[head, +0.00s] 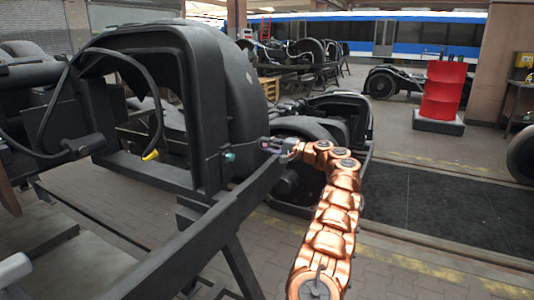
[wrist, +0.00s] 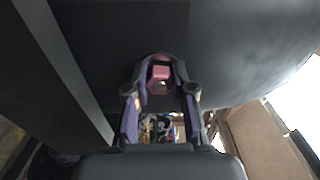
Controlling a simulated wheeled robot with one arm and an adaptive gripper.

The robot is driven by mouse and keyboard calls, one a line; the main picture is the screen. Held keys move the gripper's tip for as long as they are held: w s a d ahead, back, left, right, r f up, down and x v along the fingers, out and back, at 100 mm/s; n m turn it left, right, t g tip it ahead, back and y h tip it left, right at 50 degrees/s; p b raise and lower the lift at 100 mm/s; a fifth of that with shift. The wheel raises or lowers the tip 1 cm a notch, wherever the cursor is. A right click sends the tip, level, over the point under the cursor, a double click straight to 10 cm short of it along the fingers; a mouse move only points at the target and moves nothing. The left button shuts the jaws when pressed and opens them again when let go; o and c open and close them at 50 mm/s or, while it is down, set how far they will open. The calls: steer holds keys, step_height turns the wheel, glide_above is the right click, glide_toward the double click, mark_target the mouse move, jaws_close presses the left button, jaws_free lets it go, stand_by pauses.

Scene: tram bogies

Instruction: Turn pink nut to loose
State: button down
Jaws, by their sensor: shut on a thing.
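The pink nut (wrist: 160,73) shows in the wrist view, between the fingertips of my gripper (wrist: 160,82). The purple-padded fingers are closed around it, against the dark surface of the bogie frame (wrist: 115,60). In the head view, my copper arm reaches up from the bottom to the bogie frame (head: 165,172), and my gripper (head: 268,146) is small at the frame's side. The nut cannot be made out clearly there. How far the nut is turned cannot be told.
A teal fitting (head: 230,156) sits on the frame just left of my gripper. A yellow-tipped cable (head: 151,155) hangs further left. Another bogie (head: 322,128) stands behind my arm. A red barrel (head: 443,90) stands at the right, with clear floor before it.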

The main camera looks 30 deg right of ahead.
steer(key=n+b, duration=0.2)
steer(key=n, duration=0.1)
steer(key=shift+f+n, duration=0.15)
steer(key=shift+n, duration=0.25)
steer(key=n+b, duration=0.1)
steer(key=n, duration=0.2)
steer(key=shift+n, duration=0.4)
steer(key=n, duration=0.4)
steer(key=shift+n, duration=1.1)
steer(key=c, duration=1)
jaws_free()
